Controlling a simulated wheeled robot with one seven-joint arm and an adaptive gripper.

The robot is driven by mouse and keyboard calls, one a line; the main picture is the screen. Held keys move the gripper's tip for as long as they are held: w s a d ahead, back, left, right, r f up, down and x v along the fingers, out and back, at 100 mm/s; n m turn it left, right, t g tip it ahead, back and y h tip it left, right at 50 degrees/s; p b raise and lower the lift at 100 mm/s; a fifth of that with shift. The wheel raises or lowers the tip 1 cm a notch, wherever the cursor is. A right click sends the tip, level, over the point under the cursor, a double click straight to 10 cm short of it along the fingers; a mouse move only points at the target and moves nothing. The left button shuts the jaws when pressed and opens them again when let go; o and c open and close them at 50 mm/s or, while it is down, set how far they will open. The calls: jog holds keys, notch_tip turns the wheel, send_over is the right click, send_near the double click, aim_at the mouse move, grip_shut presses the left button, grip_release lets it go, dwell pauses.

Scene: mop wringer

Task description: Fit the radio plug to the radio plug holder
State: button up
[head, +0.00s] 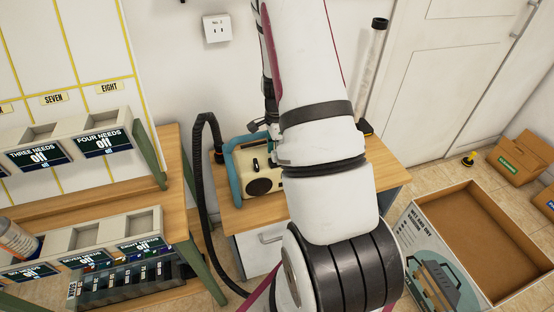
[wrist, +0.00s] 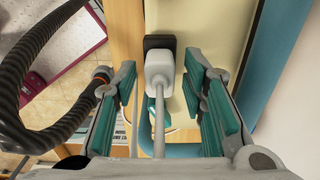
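The radio (head: 262,165) is cream with a teal handle and stands on a wooden-topped cabinet, partly hidden behind my arm. In the wrist view, a pale plug (wrist: 160,70) with a grey cable lies between my fingers, over the radio's cream surface (wrist: 205,25). A black block (wrist: 159,42), apparently the radio plug holder, is right at the plug's far end. I cannot tell whether the plug is seated in it. My gripper (wrist: 164,92) is open, with its teal pads on either side of the plug and visible gaps to it. In the head view the fingers are mostly hidden by my arm.
A black ribbed hose (head: 202,150) loops beside the cabinet (head: 390,178) on the left. A wall socket (head: 216,28) is above. A shelf with bins (head: 165,225) stands at left. An open cardboard box (head: 510,240) is on the floor at right.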

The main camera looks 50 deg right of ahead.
jog(key=shift+r, duration=0.1)
notch_tip(320, 180, up, 12)
dwell(0.7)
jog(key=s+a+r+n+t, duration=0.2)
jog(key=a+r+n, duration=0.8)
jog(key=a+r, duration=0.55)
jog(key=s+a+r+n+t, duration=0.1)
jog(key=s+a+r+n, duration=0.2)
jog(key=s+a+n, duration=0.3)
jog(key=s+a+r+n+t+p, duration=0.1)
jog(key=s+a+r+n, duration=0.2)
jog(key=s+a+n, duration=0.4)
jog(key=shift+s+a+n, duration=0.3)
jog(key=shift+s+n, duration=0.4)
